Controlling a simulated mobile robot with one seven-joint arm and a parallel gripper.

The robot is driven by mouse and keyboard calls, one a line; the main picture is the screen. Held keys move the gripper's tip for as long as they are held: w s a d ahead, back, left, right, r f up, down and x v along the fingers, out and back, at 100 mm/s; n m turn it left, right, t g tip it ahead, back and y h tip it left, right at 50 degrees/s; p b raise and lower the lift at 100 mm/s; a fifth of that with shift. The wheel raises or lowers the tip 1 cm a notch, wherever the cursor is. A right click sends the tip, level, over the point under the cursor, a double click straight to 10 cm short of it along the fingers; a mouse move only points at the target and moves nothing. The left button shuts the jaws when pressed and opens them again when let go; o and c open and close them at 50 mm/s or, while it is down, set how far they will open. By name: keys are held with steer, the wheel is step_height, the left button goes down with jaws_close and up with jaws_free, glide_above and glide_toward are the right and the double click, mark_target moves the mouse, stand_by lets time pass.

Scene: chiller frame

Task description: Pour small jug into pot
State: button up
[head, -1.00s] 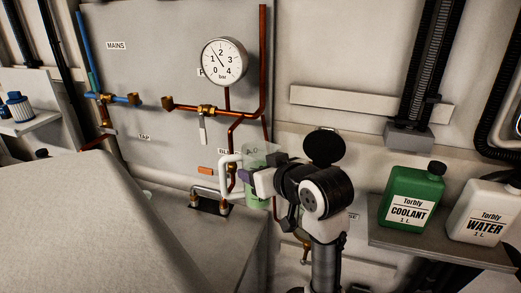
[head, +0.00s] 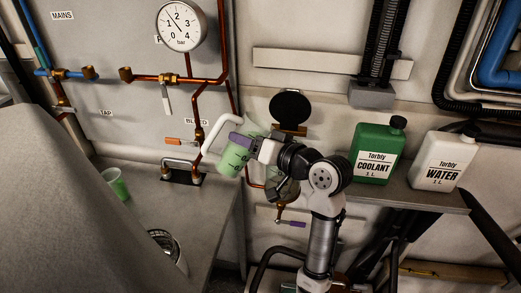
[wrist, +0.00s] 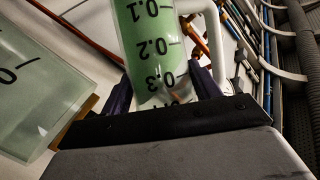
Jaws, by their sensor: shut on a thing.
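The small jug (head: 236,159) is clear with green liquid, black marks and a white handle. My gripper (head: 250,147) is shut on it. It leans, its top toward the right, beside the pot. In the wrist view the jug (wrist: 150,45) stands between the two dark fingers of my gripper (wrist: 160,90). The pot (head: 291,129) has a brass rim and a round black lid (head: 291,106) standing open; my arm hides most of its body. A clear greenish wall with a mark (wrist: 35,95), seemingly the pot, fills the wrist view's left. I cannot see any stream.
A green coolant bottle (head: 377,152) and a white water bottle (head: 443,161) stand on the right shelf. A green-tinted cup (head: 115,183) stands on the left bench. Copper pipes (head: 227,60) and a gauge (head: 182,25) are behind; a grey cover (head: 60,200) blocks the front left.

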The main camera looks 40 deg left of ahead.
steer(key=shift+w, duration=0.15)
stand_by(0.5)
steer(key=shift+m+y, duration=0.5)
steer(key=shift+m, duration=0.3)
steer(key=shift+r+m+y+p, duration=0.3)
steer(key=shift+r+m+y, duration=0.15)
steer(key=shift+m, duration=0.35)
steer(key=shift+r, duration=0.15)
steer(key=shift+r+m+y, duration=0.35)
steer(key=shift+r+m, duration=0.05)
steer(key=shift+m, duration=0.4)
